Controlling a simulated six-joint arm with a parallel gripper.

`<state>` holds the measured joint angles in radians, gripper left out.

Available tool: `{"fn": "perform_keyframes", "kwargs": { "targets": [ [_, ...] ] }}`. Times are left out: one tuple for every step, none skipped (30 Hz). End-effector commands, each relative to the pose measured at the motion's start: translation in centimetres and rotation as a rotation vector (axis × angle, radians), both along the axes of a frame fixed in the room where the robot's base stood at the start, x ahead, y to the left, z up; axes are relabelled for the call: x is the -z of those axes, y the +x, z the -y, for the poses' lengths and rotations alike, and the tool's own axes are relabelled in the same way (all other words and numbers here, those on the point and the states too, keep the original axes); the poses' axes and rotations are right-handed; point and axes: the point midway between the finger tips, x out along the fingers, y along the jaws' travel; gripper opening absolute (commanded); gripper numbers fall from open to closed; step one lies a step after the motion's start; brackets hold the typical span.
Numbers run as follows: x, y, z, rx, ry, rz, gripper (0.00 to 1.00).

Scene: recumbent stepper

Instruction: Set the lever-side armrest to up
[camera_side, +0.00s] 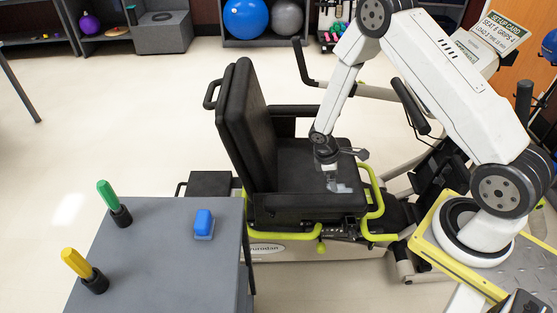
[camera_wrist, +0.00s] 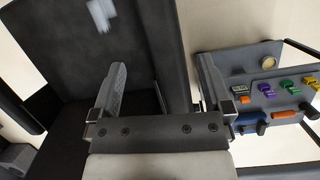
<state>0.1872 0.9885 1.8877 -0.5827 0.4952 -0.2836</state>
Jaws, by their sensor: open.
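The stepper's black seat (camera_side: 308,160) has an upright backrest (camera_side: 248,125). The near armrest (camera_side: 295,206) lies level along the seat's near side, above yellow-green levers; I take it as the lever-side one. The far armrest (camera_side: 293,110) is also level.
A grey table (camera_side: 165,250) stands at the near left with a green handle (camera_side: 110,200), a yellow handle (camera_side: 82,265) and a blue block (camera_side: 203,222). A yellow-green lever (camera_side: 375,200) rises beside the gripper. A panel (camera_wrist: 250,60) with several coloured pieces shows in the wrist view.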

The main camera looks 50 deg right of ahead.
Motion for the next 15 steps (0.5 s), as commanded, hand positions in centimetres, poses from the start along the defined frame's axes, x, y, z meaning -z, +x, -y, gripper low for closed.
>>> {"fn": "perform_keyframes", "kwargs": {
  "targets": [
    [1.3,-0.3,0.5,-0.022,-0.002,-0.024,1.00],
    [2.0,-0.4,0.7,-0.034,-0.004,-0.035,1.00],
    [2.7,-0.5,1.0,-0.051,-0.006,-0.050,1.00],
    [3.3,-0.6,1.2,-0.063,-0.007,-0.059,1.00],
    [3.8,-0.8,1.4,-0.074,-0.008,-0.069,1.00],
    [4.4,-0.8,1.7,-0.089,-0.009,-0.080,1.00],
    [4.8,-1.0,1.8,-0.097,-0.010,-0.087,1.00],
    [5.1,-1.0,1.9,-0.104,-0.010,-0.093,1.00],
    [5.5,-1.1,2.1,-0.112,-0.011,-0.099,1.00],
    [5.7,-1.2,2.2,-0.117,-0.012,-0.103,1.00],
    [5.9,-1.2,2.2,-0.122,-0.011,-0.106,1.00],
    [6.1,-1.3,2.3,-0.125,-0.012,-0.109,1.00],
    [6.2,-1.3,2.3,-0.128,-0.012,-0.111,1.00],
    [6.2,-1.3,2.3,-0.130,-0.012,-0.112,1.00],
    [6.3,-1.3,2.4,-0.131,-0.012,-0.113,1.00]
  ]
}}
